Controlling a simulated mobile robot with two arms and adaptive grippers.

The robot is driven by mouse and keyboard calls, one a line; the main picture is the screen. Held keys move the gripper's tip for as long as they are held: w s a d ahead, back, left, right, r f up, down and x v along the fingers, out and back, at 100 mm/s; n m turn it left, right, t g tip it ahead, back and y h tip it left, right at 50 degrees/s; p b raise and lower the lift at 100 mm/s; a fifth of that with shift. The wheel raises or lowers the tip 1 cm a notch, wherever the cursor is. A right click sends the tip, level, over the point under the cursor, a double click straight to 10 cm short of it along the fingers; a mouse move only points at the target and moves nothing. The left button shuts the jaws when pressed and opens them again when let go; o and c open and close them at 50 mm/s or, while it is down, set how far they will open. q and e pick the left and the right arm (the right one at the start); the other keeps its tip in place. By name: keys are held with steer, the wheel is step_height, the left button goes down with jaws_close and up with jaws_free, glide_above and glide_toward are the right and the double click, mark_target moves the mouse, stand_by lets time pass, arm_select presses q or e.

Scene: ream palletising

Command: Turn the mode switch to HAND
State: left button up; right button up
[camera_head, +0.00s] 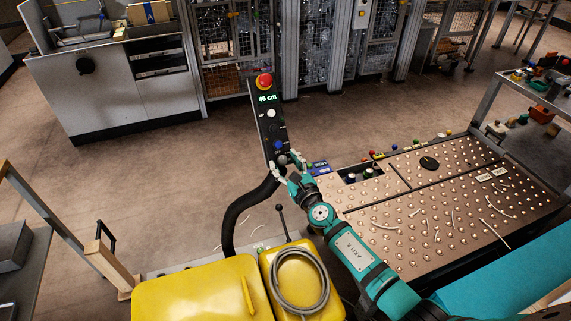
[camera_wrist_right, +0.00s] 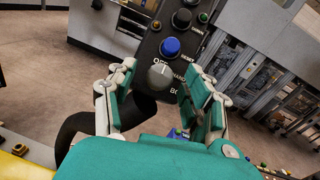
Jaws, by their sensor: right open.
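The mode switch (camera_wrist_right: 160,76) is a grey round knob low on a black control panel (camera_head: 265,125). In the right wrist view, partly hidden lettering beside it seems to read OFF and HAND. A pale mark on the knob points roughly up in that view; I cannot tell exactly which label it meets. My right gripper (camera_head: 286,166) is at the panel's lower end, and its open fingers also show in the right wrist view (camera_wrist_right: 157,84). They stand on either side of the knob, with visible gaps. My left gripper is not in view.
Above the knob are a blue button (camera_wrist_right: 170,47) and a black one (camera_wrist_right: 182,18). A red mushroom button (camera_head: 264,80) and a "46 cm" display (camera_head: 267,98) top the panel. A black hose (camera_head: 234,212) curves below. A studded table (camera_head: 430,205) stands right.

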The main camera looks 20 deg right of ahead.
jaws_close()
steer(key=shift+m+h, duration=0.4)
steer(key=m+h, duration=0.1)
steer(key=m, duration=0.1)
steer(key=m+h+p, duration=0.1)
steer(key=m+h, duration=0.1)
steer(key=shift+a, duration=0.2)
steer(key=shift+a+m+g+h, duration=0.1)
steer(key=shift+m+g+h, duration=0.35)
steer(key=shift+m+h, duration=1.05)
steer(key=shift+a+m+g+h, duration=0.1)
steer(key=shift+m+g+h, duration=0.55)
steer(key=shift+m, duration=1.55)
jaws_free()
